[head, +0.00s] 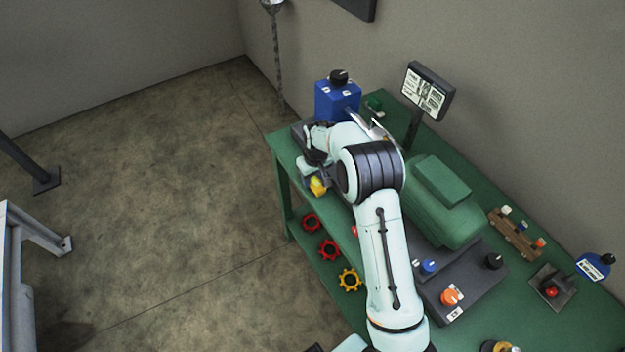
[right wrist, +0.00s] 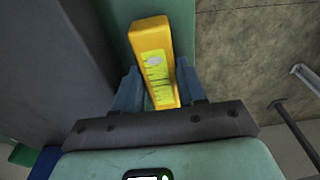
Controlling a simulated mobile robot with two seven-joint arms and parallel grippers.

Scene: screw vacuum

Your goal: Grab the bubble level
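The bubble level is a yellow block with a yellow-green vial window. In the right wrist view the bubble level (right wrist: 153,55) stands out lengthwise between the two fingers of my right gripper (right wrist: 160,88). The fingers are apart, one on each side, close to its faces; firm contact is not clear. In the head view the bubble level (head: 318,186) shows as a small yellow patch at the front edge of the green table (head: 575,325), just below my right gripper. The arm partly hides it there. My left gripper is not in view.
A blue box (head: 337,98) with a black knob stands at the table's far end. A green tank (head: 440,205), a screen on a post (head: 428,91) and a grey control panel (head: 462,285) stand beside the arm. Red and yellow handwheels (head: 349,280) lie on the lower shelf.

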